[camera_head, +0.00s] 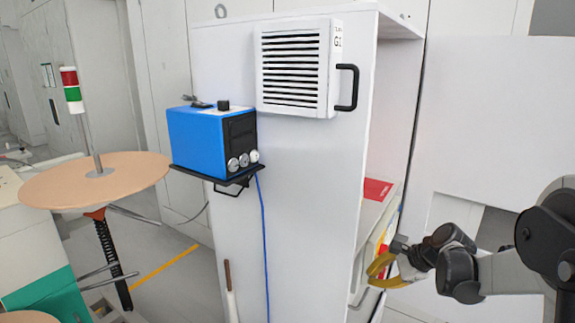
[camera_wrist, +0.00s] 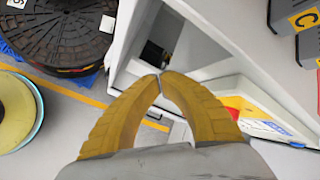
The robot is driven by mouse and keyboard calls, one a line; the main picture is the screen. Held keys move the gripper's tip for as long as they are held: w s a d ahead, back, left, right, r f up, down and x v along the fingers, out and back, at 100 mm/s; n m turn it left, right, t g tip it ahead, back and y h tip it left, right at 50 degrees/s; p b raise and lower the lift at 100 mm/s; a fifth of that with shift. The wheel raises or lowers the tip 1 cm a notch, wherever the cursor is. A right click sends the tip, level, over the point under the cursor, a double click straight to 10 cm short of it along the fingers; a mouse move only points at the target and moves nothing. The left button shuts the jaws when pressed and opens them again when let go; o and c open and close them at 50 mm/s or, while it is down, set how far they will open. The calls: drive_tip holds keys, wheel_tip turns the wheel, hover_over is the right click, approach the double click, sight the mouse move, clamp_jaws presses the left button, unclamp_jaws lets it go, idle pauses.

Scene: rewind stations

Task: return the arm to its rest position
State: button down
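My gripper (camera_head: 374,275) shows at the lower right in the head view, beside the open side of a white cabinet. My dark arm links reach in from the right edge. In the wrist view the two yellow fingers of my gripper (camera_wrist: 160,80) meet at their tips, with nothing visible between them. The gap between the fingers lower down shows only the floor and the cabinet's white edge.
The white cabinet (camera_head: 300,190) carries a vented box with a black handle (camera_head: 294,68) and a blue device (camera_head: 212,139) on a bracket. The wrist view shows a black disc (camera_wrist: 62,32) and a yellow reel (camera_wrist: 16,112) at left.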

drive_tip(key=s+a+r+n+h, duration=0.4)
drive_tip(key=s+r+n, duration=0.5)
drive_tip(key=s, duration=0.6)
drive_tip(key=s+a+n+t+h, duration=0.1)
drive_tip(key=s+n+h, duration=0.1)
drive_tip(key=s+n, duration=0.5)
drive_tip(key=shift+s+r+n+t, duration=0.3)
drive_tip(key=shift+s+t, duration=0.1)
drive_tip(key=shift+s, duration=2.9)
